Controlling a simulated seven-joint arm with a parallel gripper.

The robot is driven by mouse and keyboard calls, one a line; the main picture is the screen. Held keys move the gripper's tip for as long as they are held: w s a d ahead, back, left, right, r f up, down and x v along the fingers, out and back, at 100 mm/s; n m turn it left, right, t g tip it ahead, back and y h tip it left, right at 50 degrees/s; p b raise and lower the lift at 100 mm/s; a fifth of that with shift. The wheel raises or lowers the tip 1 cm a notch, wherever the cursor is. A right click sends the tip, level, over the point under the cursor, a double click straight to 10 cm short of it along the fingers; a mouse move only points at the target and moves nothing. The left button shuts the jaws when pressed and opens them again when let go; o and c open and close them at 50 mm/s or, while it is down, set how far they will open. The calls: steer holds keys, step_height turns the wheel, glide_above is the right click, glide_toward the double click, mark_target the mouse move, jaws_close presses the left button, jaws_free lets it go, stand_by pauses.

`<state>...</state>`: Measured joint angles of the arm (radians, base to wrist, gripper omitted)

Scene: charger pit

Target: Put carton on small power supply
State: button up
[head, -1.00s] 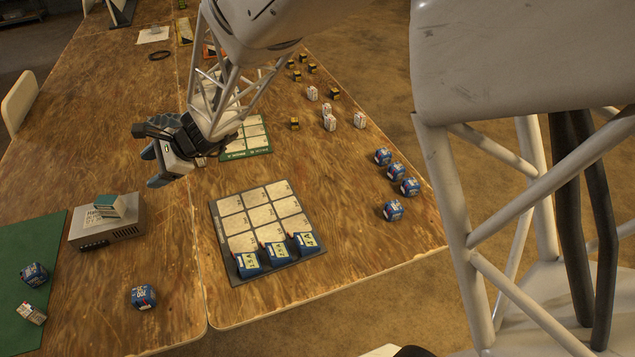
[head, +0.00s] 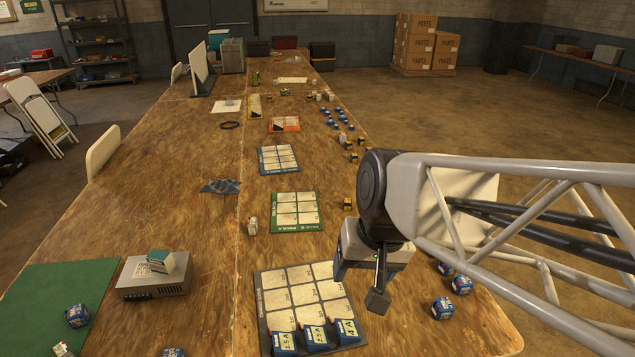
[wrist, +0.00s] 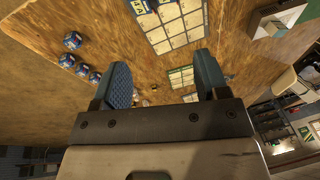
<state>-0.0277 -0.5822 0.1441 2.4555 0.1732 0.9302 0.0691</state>
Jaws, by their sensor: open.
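The small power supply (head: 153,284) is a grey box on the left part of the wooden table, beside the green mat. A small teal and white carton (head: 160,262) lies on top of it, turned at an angle to it. The power supply also shows at the upper right of the wrist view (wrist: 284,16). My gripper (head: 360,285) is open with nothing between its fingers. It hangs above the table's right side, near the nine-cell board, well right of the power supply. Its two blue fingers show apart in the wrist view (wrist: 161,72).
The grey nine-cell board (head: 303,287) holds three blue blocks along its near edge. Several blue blocks (head: 443,308) lie right of my gripper. A green mat (head: 58,300) with blocks is at left. The table between power supply and board is clear.

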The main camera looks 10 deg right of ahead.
steer(key=shift+n+h, duration=0.7)
steer(key=shift+h, duration=0.2)
steer(key=s+d, duration=0.3)
steer(key=shift+s+d+r, duration=0.15)
steer(key=shift+s+d, duration=0.25)
